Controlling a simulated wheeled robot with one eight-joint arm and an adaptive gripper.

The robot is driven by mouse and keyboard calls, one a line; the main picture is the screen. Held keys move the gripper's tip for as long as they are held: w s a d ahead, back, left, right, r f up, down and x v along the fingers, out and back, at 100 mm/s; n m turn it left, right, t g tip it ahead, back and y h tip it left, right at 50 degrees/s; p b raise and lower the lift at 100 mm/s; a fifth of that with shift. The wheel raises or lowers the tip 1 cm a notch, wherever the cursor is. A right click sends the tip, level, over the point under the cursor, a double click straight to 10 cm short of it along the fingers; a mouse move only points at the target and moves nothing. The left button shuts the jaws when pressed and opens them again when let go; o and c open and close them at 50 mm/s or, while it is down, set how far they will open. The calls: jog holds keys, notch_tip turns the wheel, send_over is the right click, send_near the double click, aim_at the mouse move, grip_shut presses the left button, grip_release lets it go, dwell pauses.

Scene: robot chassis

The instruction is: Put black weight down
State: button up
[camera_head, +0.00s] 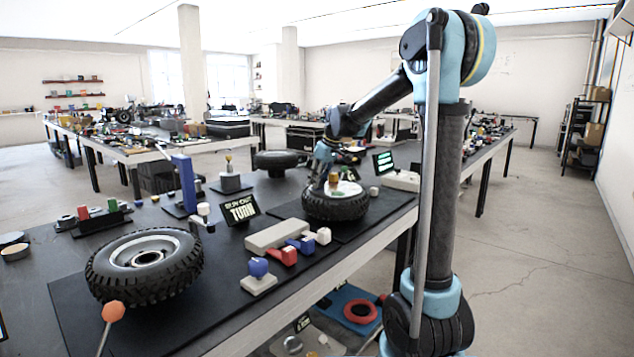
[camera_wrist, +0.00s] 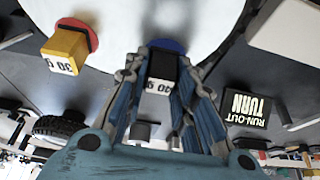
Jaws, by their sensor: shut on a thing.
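The black weight (camera_wrist: 162,68), marked 40 g, is between the fingers of my gripper (camera_wrist: 160,80) in the wrist view. My gripper is shut on it. The weight is in front of a blue spot (camera_wrist: 167,46) near the edge of a white disc (camera_wrist: 185,18); I cannot tell whether it touches. A yellow weight (camera_wrist: 65,50) marked 30 g is on a red spot (camera_wrist: 78,30) of the same disc. In the head view the white disc (camera_head: 347,189) lies on a tyre (camera_head: 335,208), and my gripper (camera_head: 322,172) is over its left side, the black weight unclear there.
A sign reading RUN-OUT TURN (camera_head: 239,210) stands left of the disc. A grey block (camera_head: 277,235) and red and blue levers are in front. A larger wheel (camera_head: 145,262) lies at the front left. A small screen (camera_head: 384,162) stands behind the disc.

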jog(key=o, duration=1)
jog(key=shift+c, duration=0.2)
jog(key=v, duration=1.2)
jog(key=s+d+f+m+h, duration=0.1)
jog(key=s+d+f+m, duration=0.1)
jog(key=s+d+f, duration=0.35)
jog(key=s+d+f+m, duration=0.1)
jog(key=s+d+f, duration=0.15)
jog(key=s, duration=0.55)
jog(key=s+d+f+m+h, duration=0.1)
jog(key=s+d+f+m, duration=0.15)
jog(key=s+d, duration=0.3)
jog(key=s+d+f+m, duration=0.2)
jog(key=s+d+f, duration=0.1)
jog(key=s+f, duration=0.6)
jog(key=s+d+f+m+h, duration=0.1)
jog(key=s+d+f+m, duration=0.1)
jog(key=s+f, duration=0.7)
jog(key=shift+s+d+m+g, duration=0.35)
jog(key=shift+s+d, duration=0.1)
jog(key=shift+d, duration=0.45)
